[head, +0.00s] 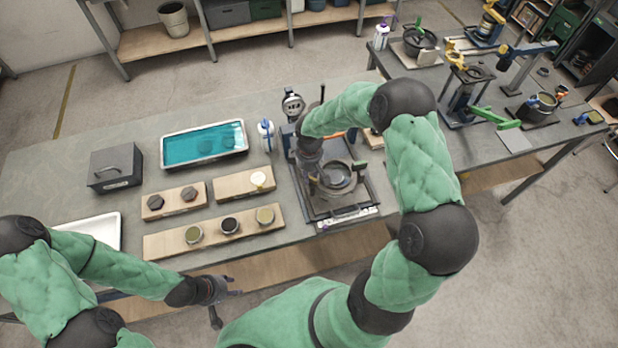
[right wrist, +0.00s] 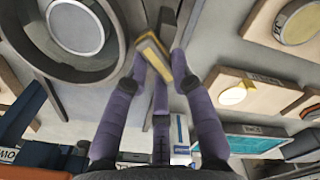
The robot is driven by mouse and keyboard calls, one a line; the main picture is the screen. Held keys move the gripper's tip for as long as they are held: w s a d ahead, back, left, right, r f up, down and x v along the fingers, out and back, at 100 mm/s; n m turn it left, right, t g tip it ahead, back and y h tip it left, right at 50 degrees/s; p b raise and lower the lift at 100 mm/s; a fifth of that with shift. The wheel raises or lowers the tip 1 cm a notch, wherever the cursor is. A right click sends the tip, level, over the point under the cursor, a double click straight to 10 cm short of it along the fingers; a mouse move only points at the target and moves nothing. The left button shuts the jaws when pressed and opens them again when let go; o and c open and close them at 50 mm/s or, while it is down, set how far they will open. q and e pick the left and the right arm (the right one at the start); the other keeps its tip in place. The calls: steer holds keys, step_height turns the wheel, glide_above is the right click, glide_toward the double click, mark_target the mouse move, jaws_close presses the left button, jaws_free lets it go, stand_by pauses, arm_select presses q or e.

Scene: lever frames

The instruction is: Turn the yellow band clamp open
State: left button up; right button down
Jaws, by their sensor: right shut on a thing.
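The yellow band clamp (right wrist: 153,58) shows in the right wrist view as a short yellow and grey piece between the fingertips of my right gripper (right wrist: 158,62). The gripper is shut on it, beside a round dark metal housing (right wrist: 75,35). In the head view my right gripper (head: 318,182) reaches down at the left side of the round housing (head: 340,178). My arm and gripper hide the clamp there. My left gripper (head: 218,292) hangs low in front of the bench; its fingers are too small to read.
Left of the housing stand wooden blocks with round pieces (head: 229,226), a teal tray (head: 205,146) and a dark box (head: 116,166). A gauge (head: 293,104) stands close behind the housing. A second bench (head: 515,140) with fixtures is at the right.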

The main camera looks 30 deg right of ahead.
steer(key=m+b, duration=0.3)
steer(key=m, duration=0.1)
steer(key=shift+d+f+m, duration=0.1)
steer(key=shift+d+m, duration=0.05)
steer(key=shift+m, duration=0.15)
steer(key=shift+s+m+b, duration=0.15)
steer(key=shift+m+b, duration=1.3)
steer(key=shift+m, duration=0.75)
steer(key=c, duration=1)
jaws_free()
steer(key=shift+c, duration=0.2)
steer(key=shift+r, duration=0.2)
step_height(320, 180, up, 12)
steer(key=shift+f, duration=0.1)
